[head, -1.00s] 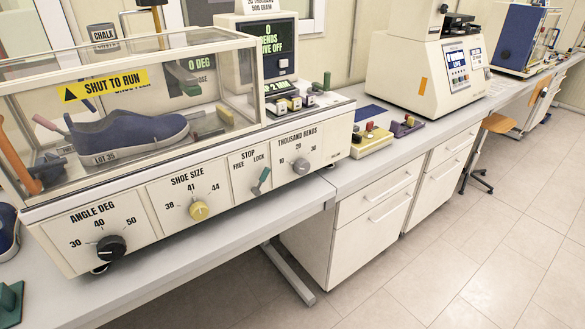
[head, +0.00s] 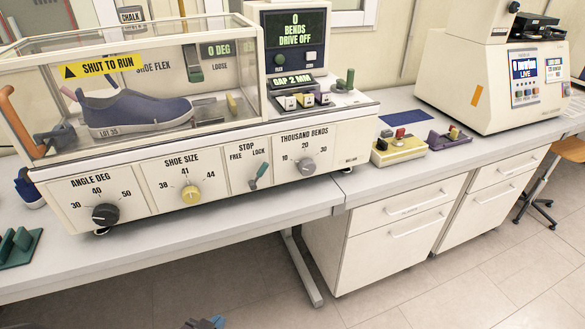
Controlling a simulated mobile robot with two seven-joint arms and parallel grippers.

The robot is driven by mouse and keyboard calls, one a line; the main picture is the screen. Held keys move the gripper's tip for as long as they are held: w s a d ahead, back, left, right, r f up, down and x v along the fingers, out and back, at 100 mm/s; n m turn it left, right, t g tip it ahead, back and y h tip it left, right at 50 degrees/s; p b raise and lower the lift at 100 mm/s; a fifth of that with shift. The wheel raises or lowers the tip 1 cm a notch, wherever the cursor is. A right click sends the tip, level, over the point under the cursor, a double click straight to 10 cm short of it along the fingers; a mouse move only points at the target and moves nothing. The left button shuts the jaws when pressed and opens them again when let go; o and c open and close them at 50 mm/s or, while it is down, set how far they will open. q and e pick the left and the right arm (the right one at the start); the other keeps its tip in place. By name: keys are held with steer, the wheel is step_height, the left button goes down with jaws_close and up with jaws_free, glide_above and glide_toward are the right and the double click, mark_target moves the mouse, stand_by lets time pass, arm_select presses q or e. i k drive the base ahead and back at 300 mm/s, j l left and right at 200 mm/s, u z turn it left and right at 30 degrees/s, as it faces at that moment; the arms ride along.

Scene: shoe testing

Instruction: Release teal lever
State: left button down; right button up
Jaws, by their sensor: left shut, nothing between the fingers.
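The teal lever (head: 259,175) is on the STOP panel of the cream flex-testing machine (head: 225,175). It is tilted, its upper end leaning right toward the LOCK label, away from FREE. My left gripper (head: 206,323) shows only as a small dark and blue piece at the bottom edge, low in front of the bench. It is shut and empty, well apart from the lever. A blue shoe (head: 143,110) sits inside the machine's clear cover (head: 225,85). My right gripper is not in view.
The panel also has a black angle knob (head: 105,214), a yellow size knob (head: 191,195) and a grey bends knob (head: 307,166). A cream button box (head: 398,149) and purple tray (head: 440,141) stand to the right. The bench front (head: 225,228) is clear.

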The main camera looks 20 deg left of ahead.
mark_target(254, 185)
steer(key=i+l+u, duration=0.1)
steer(key=l, duration=0.35)
steer(key=i+l+u, duration=0.1)
steer(key=l, duration=0.4)
steer(key=i+l+u, duration=0.1)
steer(key=l, duration=0.35)
steer(key=i+l, duration=0.1)
steer(key=l, duration=0.4)
steer(key=i+u, duration=0.05)
